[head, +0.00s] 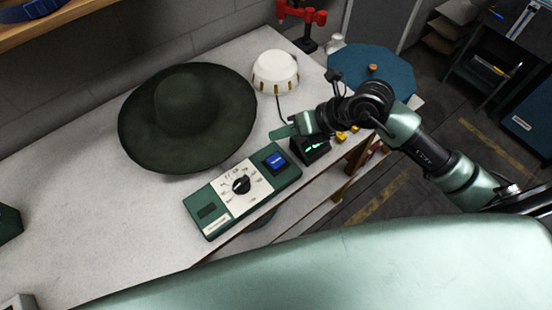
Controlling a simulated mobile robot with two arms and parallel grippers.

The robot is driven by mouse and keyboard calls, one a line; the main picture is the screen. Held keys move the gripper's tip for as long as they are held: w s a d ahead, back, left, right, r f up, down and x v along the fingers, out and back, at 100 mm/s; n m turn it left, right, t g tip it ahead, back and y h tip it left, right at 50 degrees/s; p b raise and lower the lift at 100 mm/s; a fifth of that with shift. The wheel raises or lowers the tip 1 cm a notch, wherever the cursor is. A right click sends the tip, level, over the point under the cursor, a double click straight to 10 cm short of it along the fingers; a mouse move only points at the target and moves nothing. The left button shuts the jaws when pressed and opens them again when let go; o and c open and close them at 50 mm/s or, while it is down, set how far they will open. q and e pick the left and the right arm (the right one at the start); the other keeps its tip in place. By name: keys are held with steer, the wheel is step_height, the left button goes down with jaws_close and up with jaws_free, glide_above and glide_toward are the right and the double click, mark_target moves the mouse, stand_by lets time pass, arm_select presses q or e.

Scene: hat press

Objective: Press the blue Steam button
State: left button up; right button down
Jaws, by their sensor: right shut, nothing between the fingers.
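The blue Steam button (276,160) is a blue rectangle at the right end of a green control box (212,222) on the worktable. The box has a white panel (228,189) with a black dial (241,184) in its middle. My right gripper (281,132) is shut and empty. In the picture it shows just above the button, apart from it; its exact height is hard to tell. The button is in plain sight. My left gripper is not in view.
A dark green wide-brimmed hat (187,120) lies left of the box on the pale worktable (90,210). A white dome (275,72) stands behind. A small dark display (312,147) with green digits sits right of the button. A blue octagonal piece (372,68) is at the back right.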

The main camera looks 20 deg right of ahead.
mark_target(280, 162)
steer(key=shift+f, duration=0.15)
step_height(280, 162, down, 8)
steer(key=b, duration=0.6)
steer(key=shift+f+b, duration=0.25)
steer(key=shift+b, duration=0.15)
stand_by(1.6)
steer(key=shift+f+b, duration=0.3)
steer(key=shift+f, duration=0.15)
steer(key=shift+f+b, duration=0.45)
steer(key=shift+f, duration=0.05)
stand_by(0.5)
stand_by(0.3)
steer(key=shift+r+p, duration=0.8)
steer(key=shift+r, duration=0.15)
